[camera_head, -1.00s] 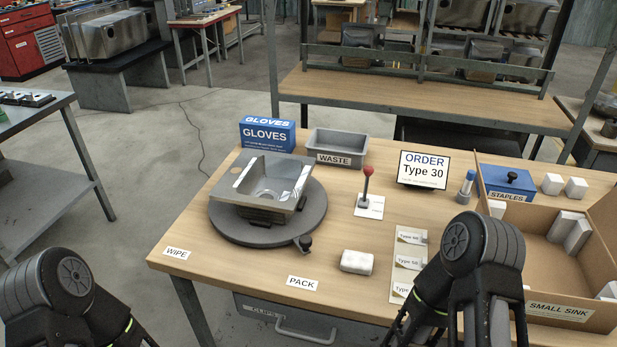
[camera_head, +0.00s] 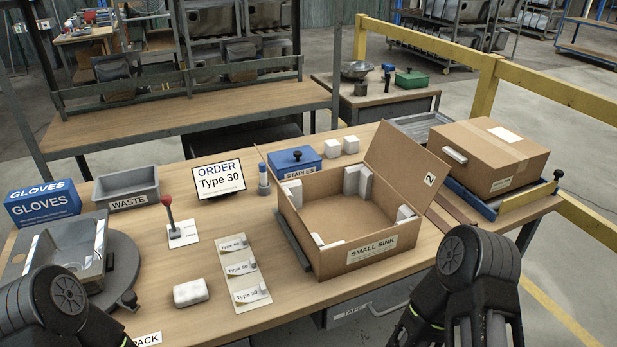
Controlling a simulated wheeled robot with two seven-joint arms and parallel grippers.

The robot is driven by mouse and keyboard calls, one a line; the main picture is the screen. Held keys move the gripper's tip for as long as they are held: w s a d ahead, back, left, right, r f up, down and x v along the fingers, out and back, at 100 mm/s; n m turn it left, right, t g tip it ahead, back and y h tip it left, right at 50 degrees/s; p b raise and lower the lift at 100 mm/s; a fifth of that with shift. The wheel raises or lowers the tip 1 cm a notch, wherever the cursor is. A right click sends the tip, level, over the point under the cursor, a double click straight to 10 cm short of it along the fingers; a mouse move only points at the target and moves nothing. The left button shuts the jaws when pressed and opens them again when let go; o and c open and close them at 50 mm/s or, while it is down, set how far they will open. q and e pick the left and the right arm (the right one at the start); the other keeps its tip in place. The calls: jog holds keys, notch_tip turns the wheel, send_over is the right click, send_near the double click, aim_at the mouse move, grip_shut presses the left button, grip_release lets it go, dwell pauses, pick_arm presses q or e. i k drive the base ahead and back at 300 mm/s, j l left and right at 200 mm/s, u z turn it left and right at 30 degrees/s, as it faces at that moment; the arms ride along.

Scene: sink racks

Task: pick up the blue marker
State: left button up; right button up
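The blue marker (camera_head: 263,178) stands upright on the table, between the order sign and the open small sink box. It has a blue body with a grey band, and its lower part shows beside the box's left wall. My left arm comes in at the bottom left, and its fingers are out of the frame. My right gripper (camera_head: 462,335) is at the bottom right, in front of the table and well away from the marker. Dark fingers show at the frame edge, but their tips are cut off.
The open small sink box (camera_head: 350,225) holds white foam blocks. The order sign (camera_head: 218,180), blue staples box (camera_head: 294,160), red-knobbed lever (camera_head: 169,211), type cards (camera_head: 240,270) and white block (camera_head: 190,292) stand around the marker. A closed carton (camera_head: 480,165) is at right.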

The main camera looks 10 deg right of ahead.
aim_at(262, 167)
jog(key=l+u, duration=0.1)
jog(key=u, duration=0.35)
jog(key=l+u, duration=0.1)
jog(key=u, duration=0.3)
jog(key=l+u, duration=0.1)
jog(key=u, duration=0.35)
jog(key=l+u, duration=0.2)
jog(key=l, duration=0.2)
jog(key=k+l+u, duration=0.25)
jog(key=l, duration=0.15)
jog(key=l+u, duration=0.2)
jog(key=l, duration=0.2)
jog(key=k+l+u, duration=0.25)
jog(key=k+l, duration=0.15)
jog(key=l, duration=0.2)
jog(key=k+l, duration=0.1)
jog(key=l, duration=0.2)
